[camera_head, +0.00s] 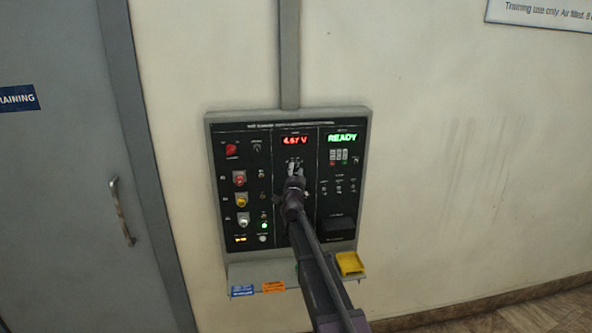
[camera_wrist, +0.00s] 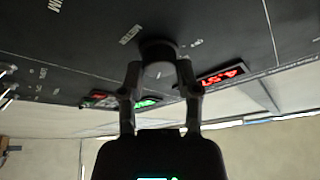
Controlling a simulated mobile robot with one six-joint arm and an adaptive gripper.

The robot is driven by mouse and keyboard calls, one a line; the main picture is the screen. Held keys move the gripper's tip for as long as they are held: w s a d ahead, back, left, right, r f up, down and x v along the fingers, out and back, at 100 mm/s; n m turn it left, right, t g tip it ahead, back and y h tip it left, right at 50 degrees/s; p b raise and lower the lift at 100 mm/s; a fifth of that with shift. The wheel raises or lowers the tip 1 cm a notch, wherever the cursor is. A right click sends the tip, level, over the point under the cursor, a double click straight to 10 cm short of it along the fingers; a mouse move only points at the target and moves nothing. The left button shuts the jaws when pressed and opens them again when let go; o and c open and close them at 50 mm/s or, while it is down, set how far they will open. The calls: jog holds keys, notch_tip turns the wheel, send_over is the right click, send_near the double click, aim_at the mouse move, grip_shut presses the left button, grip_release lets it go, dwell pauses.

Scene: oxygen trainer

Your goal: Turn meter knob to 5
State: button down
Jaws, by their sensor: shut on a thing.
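The control panel (camera_head: 355,195) hangs on the wall, with a red meter display (camera_head: 293,140) at its top middle. The display reads a little over 4.5 V; its last digits are blurred. It also shows tilted in the wrist view (camera_wrist: 222,76). My gripper (camera_head: 294,170) is at the middle column of the panel, just below the display, and hides most of what is there. In the wrist view, the dark round meter knob (camera_wrist: 158,48) sits between my fingertips (camera_wrist: 158,72). My gripper is shut on it. The knob's pointer mark is not readable.
A green READY display (camera_head: 342,137) and small switches are right of my gripper. Red, yellow and white buttons (camera_head: 241,201) are at left. A shelf below holds a yellow tray (camera_head: 350,264) and blue and orange tags (camera_head: 273,287). A grey door (camera_head: 80,190) stands left.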

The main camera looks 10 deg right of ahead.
jog(key=shift+m+h, duration=0.4)
jog(key=shift+m, duration=0.4)
jog(key=shift+g, duration=0.3)
jog(key=shift+c, duration=1.5)
grip_release()
jog(key=shift+n, duration=0.3)
